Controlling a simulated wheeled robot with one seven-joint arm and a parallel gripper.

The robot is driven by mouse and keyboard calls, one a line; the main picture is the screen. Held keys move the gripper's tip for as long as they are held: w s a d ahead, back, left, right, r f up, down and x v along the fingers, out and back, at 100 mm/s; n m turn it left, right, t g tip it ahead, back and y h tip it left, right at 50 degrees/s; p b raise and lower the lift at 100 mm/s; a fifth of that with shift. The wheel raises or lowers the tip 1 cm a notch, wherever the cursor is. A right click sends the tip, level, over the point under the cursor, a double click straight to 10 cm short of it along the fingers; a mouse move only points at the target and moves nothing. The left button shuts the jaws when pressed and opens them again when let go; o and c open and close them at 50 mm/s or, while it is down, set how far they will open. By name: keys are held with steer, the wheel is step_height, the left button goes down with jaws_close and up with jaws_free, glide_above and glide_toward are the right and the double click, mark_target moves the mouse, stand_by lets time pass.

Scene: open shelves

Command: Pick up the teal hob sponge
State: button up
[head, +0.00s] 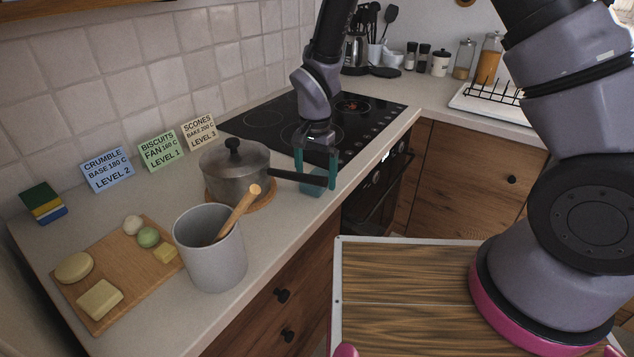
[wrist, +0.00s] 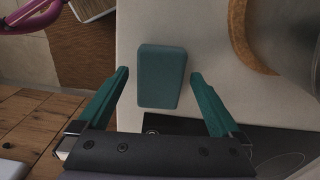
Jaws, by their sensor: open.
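The teal hob sponge (wrist: 162,77) is a rounded block lying on the pale worktop. In the head view the sponge (head: 312,187) is near the front edge of the worktop, by the hob's corner, partly hidden behind the pot's handle and my fingers. My gripper (head: 316,178) points down over it with teal fingers apart. In the wrist view my gripper (wrist: 160,78) is open, with one finger on each side of the sponge and a gap on both sides. Nothing is held.
A lidded metal pot (head: 233,170) stands on a round cork mat (wrist: 240,40) beside the sponge; its dark handle (head: 298,177) reaches toward my fingers. The black hob (head: 270,118) lies behind. A grey crock (head: 210,250) with a wooden utensil and a wooden board (head: 140,285) stand at left.

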steer(key=c, duration=1.3)
step_height(320, 180, up, 10)
